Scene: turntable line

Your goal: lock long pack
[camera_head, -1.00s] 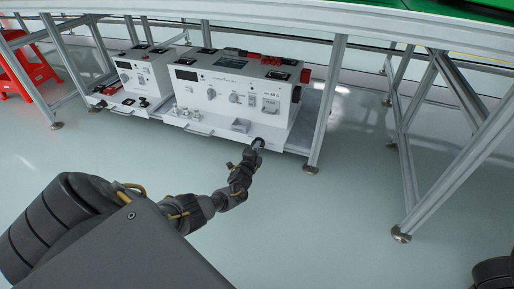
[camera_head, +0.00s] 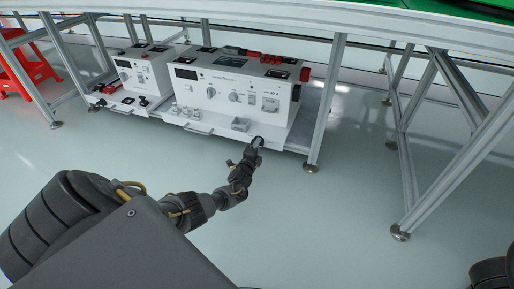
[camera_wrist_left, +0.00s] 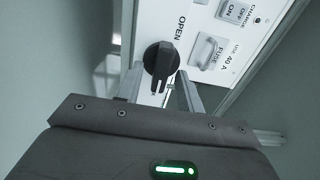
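The long pack (camera_head: 225,92) is a white box with dials and a front ledge, standing on the low shelf under the bench. Its black rotary knob (camera_wrist_left: 161,58) shows in the left wrist view, beside the word OPEN (camera_wrist_left: 181,28). The knob's narrow grip points down in that view. My left gripper (camera_head: 257,143) is at the right front end of the pack. In the left wrist view its two fingers (camera_wrist_left: 160,92) are apart, one on each side of the knob's lower end. I cannot tell whether they touch it. My right gripper is not in view.
A shorter white pack (camera_head: 143,72) stands to the left on the same shelf. A metal bench leg (camera_head: 325,105) rises just right of the long pack. A red stool (camera_head: 28,70) is at the far left. The floor (camera_head: 330,220) in front is clear.

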